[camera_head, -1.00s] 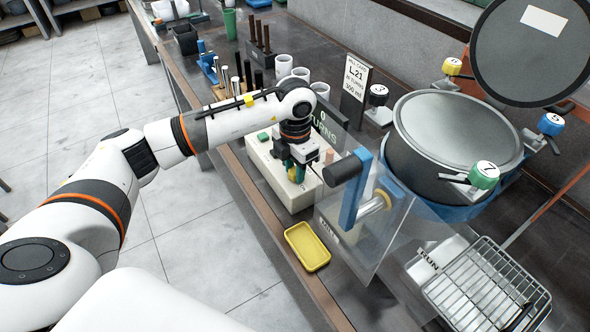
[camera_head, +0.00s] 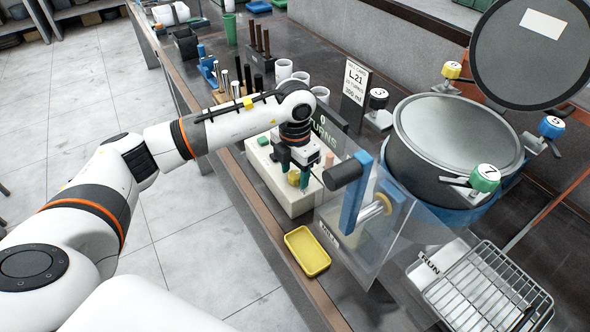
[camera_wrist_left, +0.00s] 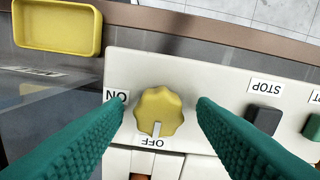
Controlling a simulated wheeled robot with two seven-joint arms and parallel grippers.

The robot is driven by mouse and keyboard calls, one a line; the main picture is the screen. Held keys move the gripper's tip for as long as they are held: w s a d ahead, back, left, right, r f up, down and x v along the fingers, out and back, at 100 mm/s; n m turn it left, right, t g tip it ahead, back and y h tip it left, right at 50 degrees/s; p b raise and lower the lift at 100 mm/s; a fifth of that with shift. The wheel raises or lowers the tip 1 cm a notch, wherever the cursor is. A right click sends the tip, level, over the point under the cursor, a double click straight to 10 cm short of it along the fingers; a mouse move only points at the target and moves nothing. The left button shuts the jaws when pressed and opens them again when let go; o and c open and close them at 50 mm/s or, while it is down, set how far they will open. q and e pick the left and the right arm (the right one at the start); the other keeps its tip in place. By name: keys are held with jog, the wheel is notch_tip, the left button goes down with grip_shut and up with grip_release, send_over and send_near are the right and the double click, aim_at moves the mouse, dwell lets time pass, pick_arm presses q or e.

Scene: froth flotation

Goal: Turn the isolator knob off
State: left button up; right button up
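The isolator knob is yellow and lobed (camera_wrist_left: 158,110); it sits on a pale control box (camera_head: 270,187). Its white pointer lies toward the OFF label (camera_wrist_left: 152,142), and the ON label (camera_wrist_left: 116,96) is to its left in the left wrist view. My left gripper (camera_wrist_left: 162,102) is open, with its green fingers on either side of the knob and visible gaps between. In the head view, my left gripper (camera_head: 294,169) points down at the box, and the knob (camera_head: 293,178) shows between its fingers. My right gripper is in neither view.
A dark button (camera_wrist_left: 262,116) under a STOP label is beside the knob, with a green button (camera_wrist_left: 312,126) further right. A yellow tray (camera_head: 308,251) lies near the bench edge. A clear guard with a crank (camera_head: 345,172) and a mill drum (camera_head: 455,135) stand to the right.

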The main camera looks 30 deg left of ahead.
aim_at(295, 175)
pick_arm(q)
jog(key=shift+r, duration=0.3)
notch_tip(295, 175, up, 11)
jog(key=b, duration=0.3)
jog(key=shift+r, duration=0.15)
dwell(0.3)
